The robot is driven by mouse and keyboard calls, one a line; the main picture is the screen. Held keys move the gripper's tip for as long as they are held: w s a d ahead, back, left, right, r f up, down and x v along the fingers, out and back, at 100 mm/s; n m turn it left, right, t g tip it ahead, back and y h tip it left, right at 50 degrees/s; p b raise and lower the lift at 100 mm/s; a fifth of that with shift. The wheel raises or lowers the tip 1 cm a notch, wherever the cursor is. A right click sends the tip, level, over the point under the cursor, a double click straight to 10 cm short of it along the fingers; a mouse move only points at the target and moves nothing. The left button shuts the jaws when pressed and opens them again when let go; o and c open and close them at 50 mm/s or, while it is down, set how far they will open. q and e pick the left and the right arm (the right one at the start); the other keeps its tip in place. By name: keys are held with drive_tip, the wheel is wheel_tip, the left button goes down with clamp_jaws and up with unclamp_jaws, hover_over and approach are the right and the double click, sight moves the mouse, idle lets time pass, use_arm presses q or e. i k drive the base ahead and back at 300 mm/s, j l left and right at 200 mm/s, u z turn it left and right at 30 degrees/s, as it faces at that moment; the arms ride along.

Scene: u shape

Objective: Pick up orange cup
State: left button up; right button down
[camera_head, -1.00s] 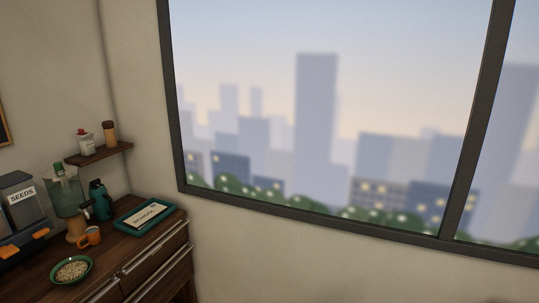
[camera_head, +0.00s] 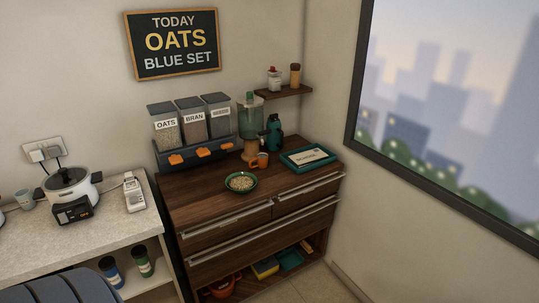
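A small orange cup (camera_head: 262,160) stands upright on the dark wooden cabinet top (camera_head: 196,198) in the head view. It is just in front of a blender-like dispenser with a clear green container (camera_head: 250,122), and behind and to the right of a green bowl of oats (camera_head: 240,182). Neither of my grippers shows in this view.
Bins labelled OATS and BRAN (camera_head: 191,118) stand behind, left of the cup. A dark teal bottle (camera_head: 274,133) and teal tray (camera_head: 308,158) are to its right. A counter with a cooker (camera_head: 72,186) stands left. A dark blue curved object (camera_head: 62,288) fills the bottom-left corner.

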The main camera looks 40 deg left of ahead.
sight(258, 162)
drive_tip(key=u, duration=1.25)
